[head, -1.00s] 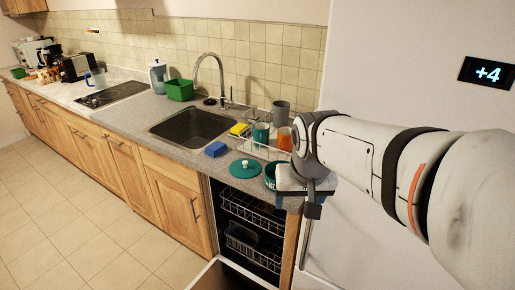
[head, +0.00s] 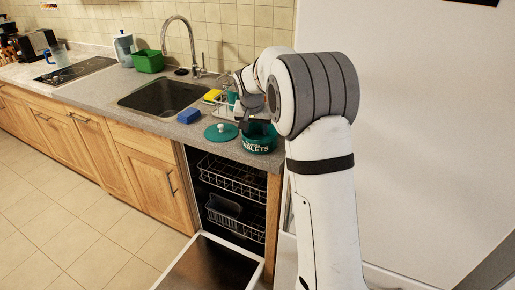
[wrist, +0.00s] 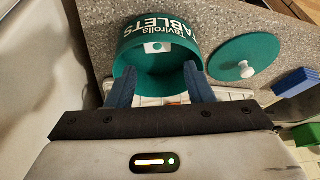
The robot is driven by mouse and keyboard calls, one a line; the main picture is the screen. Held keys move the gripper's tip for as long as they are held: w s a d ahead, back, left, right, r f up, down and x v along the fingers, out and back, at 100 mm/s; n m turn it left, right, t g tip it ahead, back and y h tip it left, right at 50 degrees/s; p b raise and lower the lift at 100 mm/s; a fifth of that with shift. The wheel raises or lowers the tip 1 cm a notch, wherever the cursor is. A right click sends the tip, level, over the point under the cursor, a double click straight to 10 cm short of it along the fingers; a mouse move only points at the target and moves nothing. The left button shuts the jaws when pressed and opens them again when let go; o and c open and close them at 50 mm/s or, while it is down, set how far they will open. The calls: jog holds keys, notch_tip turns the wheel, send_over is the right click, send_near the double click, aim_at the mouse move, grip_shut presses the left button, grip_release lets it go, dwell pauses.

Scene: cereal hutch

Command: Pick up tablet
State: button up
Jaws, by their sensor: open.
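A green tub lettered "TABLETS" (head: 259,142) stands open on the counter near its right end. In the wrist view the tub (wrist: 187,33) lies just beyond my fingertips, its opening facing me. A small white piece (wrist: 157,47), which looks like a tablet, shows just inside the tub's lettered side. My gripper (wrist: 158,78) is open and empty, with its two blue-grey fingers apart at the tub's opening. In the head view my gripper (head: 243,118) is above the tub, partly hidden by my arm.
The tub's green lid (head: 221,132) lies flat beside it. A blue sponge (head: 189,116), a yellow sponge (head: 212,96) and a dish rack (head: 226,111) are near the sink (head: 165,98). The dishwasher (head: 232,185) below stands open.

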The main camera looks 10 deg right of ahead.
jog(key=p+x, duration=0.1)
jog(key=x, duration=0.6)
jog(key=shift+w+d+f, duration=0.1)
jog(key=shift+w+d, duration=0.05)
jog(key=shift+d, duration=0.05)
jog(key=c, duration=0.7)
